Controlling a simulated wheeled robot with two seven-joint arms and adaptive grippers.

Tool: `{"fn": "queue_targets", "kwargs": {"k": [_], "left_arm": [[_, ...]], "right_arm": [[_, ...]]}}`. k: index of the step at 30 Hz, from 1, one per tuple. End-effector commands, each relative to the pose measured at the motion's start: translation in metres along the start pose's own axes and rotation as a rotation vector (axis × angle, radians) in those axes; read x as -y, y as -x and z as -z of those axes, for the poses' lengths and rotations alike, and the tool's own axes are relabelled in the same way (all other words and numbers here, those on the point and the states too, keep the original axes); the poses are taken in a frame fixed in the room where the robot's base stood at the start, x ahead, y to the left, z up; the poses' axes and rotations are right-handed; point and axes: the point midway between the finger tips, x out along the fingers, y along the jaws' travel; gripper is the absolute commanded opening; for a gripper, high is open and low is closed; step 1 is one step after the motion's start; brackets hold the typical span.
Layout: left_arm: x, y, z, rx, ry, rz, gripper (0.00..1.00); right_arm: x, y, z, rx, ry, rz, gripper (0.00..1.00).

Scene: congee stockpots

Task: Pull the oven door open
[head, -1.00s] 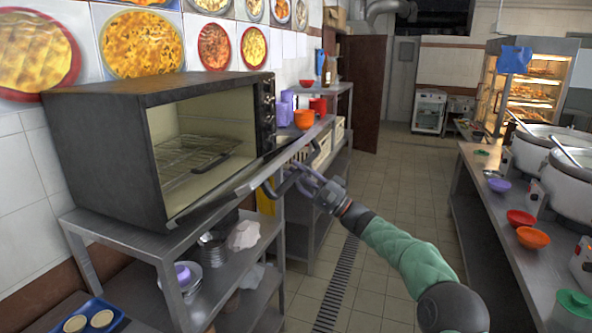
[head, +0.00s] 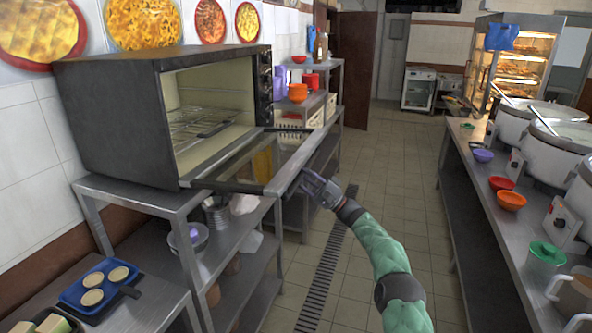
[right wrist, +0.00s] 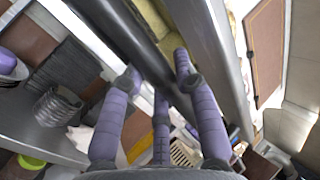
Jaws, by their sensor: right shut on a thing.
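The black oven (head: 120,120) stands on a metal table at the left, its front open and a wire rack (head: 195,122) inside. Its oven door (head: 235,165) is swung down and reaches out in front of the opening, close to level. My right gripper (head: 304,182) is at the outer edge of the door, shut on the door handle. In the right wrist view its purple fingers (right wrist: 155,85) close around a dark bar beside a grey edge (right wrist: 215,60); the exact contact is partly hidden. My left gripper is not in view.
Shelves below the oven hold bowls (head: 188,238). A blue tray (head: 75,290) with round pieces lies at the lower left. A counter with large pots (head: 560,150) and bowls runs along the right. The tiled aisle (head: 390,190) between is clear.

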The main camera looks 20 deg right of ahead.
Motion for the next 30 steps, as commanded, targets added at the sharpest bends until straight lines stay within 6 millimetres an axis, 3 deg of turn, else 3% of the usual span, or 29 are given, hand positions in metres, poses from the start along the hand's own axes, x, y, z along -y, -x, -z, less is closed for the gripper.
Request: {"fn": "queue_targets", "kwargs": {"k": [3,19,20,22,30], "left_arm": [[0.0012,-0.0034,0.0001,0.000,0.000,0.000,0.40],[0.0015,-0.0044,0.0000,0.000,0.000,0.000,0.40],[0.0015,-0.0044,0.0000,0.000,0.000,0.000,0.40],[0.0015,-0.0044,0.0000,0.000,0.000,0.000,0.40],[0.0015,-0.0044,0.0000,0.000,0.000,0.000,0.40]], "right_arm": [[-0.0091,0.0069,0.0028,-0.001,-0.003,-0.004,0.00],[-0.0120,0.0105,0.0046,0.000,-0.003,-0.004,0.00],[-0.0121,0.0105,0.0045,0.000,-0.003,-0.004,0.35],[-0.0122,0.0105,0.0045,0.000,-0.004,-0.004,0.55],[-0.0102,0.0105,0.0048,0.000,-0.001,-0.002,0.55]]}}
